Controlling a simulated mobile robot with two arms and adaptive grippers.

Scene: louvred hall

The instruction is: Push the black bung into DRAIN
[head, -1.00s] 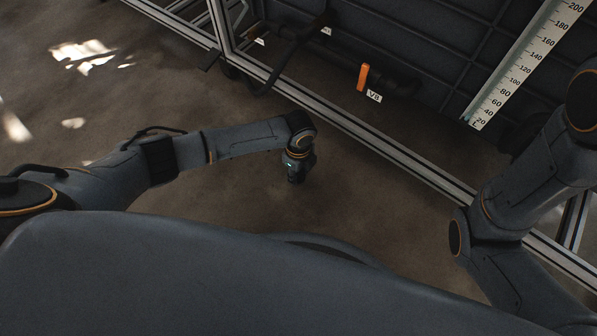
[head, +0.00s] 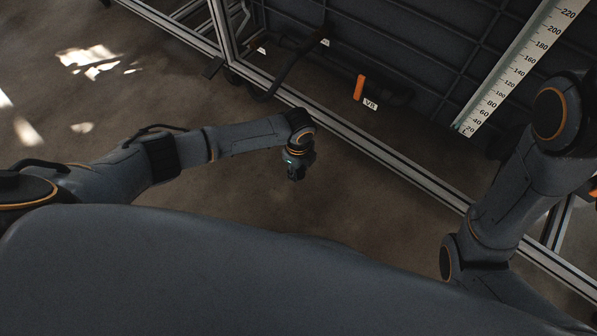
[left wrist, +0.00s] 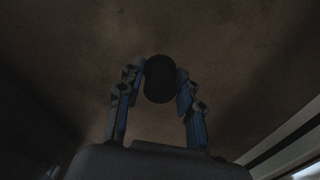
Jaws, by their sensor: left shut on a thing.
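The black bung (left wrist: 159,79) shows in the left wrist view, dark and rounded, between the fingertips of my left gripper (left wrist: 161,84). The gripper is shut on it. In the head view my left gripper (head: 296,173) points down over bare floor, on the near side of the metal frame rail; the bung cannot be made out there. I cannot make out a DRAIN label or its opening. My right arm comes in at the right, but its gripper is out of view.
A metal rail (head: 375,150) runs diagonally along the foot of a dark ribbed tank wall (head: 410,40). An orange handle (head: 359,88) stands by a white VB label (head: 370,104). A numbered scale (head: 515,65) is at the right. The floor at left is clear.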

